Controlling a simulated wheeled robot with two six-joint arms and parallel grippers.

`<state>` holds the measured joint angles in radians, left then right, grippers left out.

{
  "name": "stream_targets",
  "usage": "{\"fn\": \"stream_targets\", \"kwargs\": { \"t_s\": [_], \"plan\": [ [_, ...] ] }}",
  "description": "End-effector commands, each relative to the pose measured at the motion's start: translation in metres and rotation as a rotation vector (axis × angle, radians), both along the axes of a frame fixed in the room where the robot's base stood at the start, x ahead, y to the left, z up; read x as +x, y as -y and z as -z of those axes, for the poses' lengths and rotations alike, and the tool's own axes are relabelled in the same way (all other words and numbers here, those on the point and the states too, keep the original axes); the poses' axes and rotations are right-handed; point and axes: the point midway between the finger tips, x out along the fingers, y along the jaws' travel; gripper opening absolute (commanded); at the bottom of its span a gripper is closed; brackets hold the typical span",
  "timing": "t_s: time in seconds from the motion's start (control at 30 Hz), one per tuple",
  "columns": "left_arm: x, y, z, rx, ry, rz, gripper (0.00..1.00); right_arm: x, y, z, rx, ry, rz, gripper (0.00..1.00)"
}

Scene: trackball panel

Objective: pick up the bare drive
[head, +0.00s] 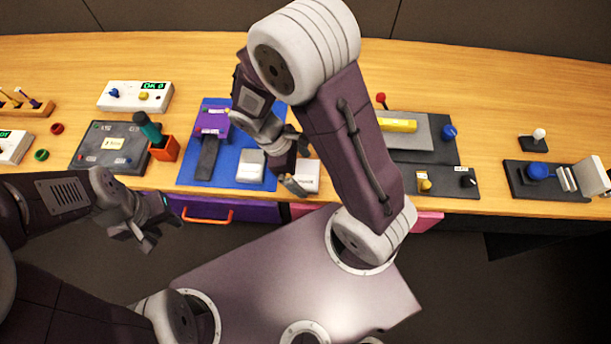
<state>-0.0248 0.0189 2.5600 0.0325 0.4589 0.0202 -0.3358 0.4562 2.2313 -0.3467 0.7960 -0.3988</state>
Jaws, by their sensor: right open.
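Two pale, box-like pieces could be the bare drive; I cannot tell which one is. One is a light grey block (250,166) lying on the blue mat (226,180). The other is a white block (308,176) on the table just right of the mat, near the front edge. My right gripper (294,183) is open between these two blocks, close to the white one, and partly covers it. I cannot tell whether it touches it. My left gripper (150,232) is open and empty in front of the table, below the grey panel.
A purple box (212,122) and a dark slab (207,158) are on the mat. An orange cup (164,149) with a green-handled tool stands left of it. A dark panel (440,150) with a yellow piece lies to the right. An orange-handled drawer (225,210) is below.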

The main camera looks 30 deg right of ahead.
Motion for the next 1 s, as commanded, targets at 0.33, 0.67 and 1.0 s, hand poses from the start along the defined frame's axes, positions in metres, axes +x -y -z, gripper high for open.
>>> {"fn": "stream_targets", "kwargs": {
  "t_s": [0.33, 0.67, 1.0],
  "plan": [
    [0.0, 0.0, 0.001, 0.0, 0.0, 0.0, 0.36, -0.001, 0.002, 0.005, 0.001, 0.001, 0.0, 0.81],
    [0.0, 0.0, 0.001, 0.0, 0.0, 0.0, 0.36, -0.001, 0.002, 0.005, 0.002, 0.001, 0.0, 0.58],
    [0.0, 0.0, -0.013, 0.0, 0.0, 0.0, 0.36, 0.0, 0.001, -0.037, 0.002, 0.006, 0.001, 0.58]
  ]
}}
